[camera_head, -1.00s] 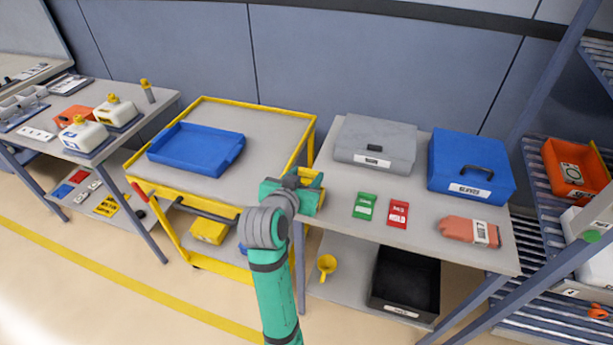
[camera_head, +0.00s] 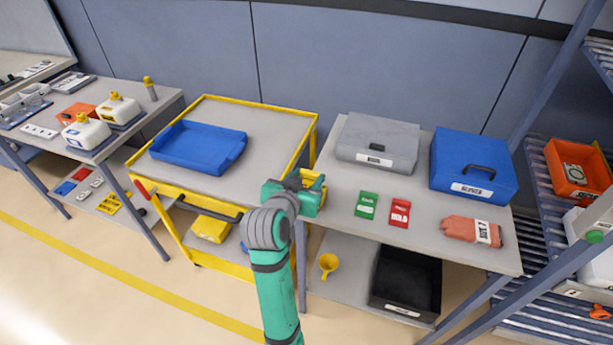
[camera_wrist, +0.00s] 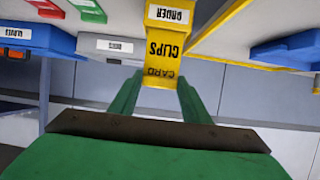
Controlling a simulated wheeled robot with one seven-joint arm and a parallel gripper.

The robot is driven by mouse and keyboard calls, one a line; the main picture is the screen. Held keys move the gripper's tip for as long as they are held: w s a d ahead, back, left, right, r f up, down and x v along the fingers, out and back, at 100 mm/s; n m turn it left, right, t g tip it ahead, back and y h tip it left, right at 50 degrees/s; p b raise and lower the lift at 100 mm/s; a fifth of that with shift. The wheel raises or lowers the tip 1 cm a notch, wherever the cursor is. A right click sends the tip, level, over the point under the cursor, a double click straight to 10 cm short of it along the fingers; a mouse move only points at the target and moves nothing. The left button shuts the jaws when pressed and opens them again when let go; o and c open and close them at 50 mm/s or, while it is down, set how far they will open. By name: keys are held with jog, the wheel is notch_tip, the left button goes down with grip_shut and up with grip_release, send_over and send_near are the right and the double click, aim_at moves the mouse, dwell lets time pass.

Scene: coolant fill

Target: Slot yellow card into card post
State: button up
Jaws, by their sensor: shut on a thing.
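My gripper (camera_head: 307,190) is shut on the yellow card (camera_head: 315,178), above the gap between the yellow trolley and the right-hand bench. In the wrist view the green fingers (camera_wrist: 160,84) hold the card (camera_wrist: 165,50) by its end. Its printed words appear upside down, with a white label farther along it. The card is clear of the bench and trolley tops. A green card (camera_head: 366,205) and a red card (camera_head: 399,213) lie on the right-hand bench. I cannot make out a card post for certain in either view.
The trolley (camera_head: 278,117) carries a blue tray (camera_head: 199,147). On the right-hand bench (camera_head: 345,222) are a grey case (camera_head: 377,140), a blue case (camera_head: 470,165) and orange gloves (camera_head: 470,230). White jugs (camera_head: 86,133) stand on the left bench. A shelf rack borders the right.

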jog(key=shift+f, duration=0.2)
jog(key=shift+f, duration=0.25)
jog(key=shift+f, duration=1.8)
jog(key=o, duration=1.1)
jog(key=v, duration=1.1)
jog(key=shift+w, duration=0.1)
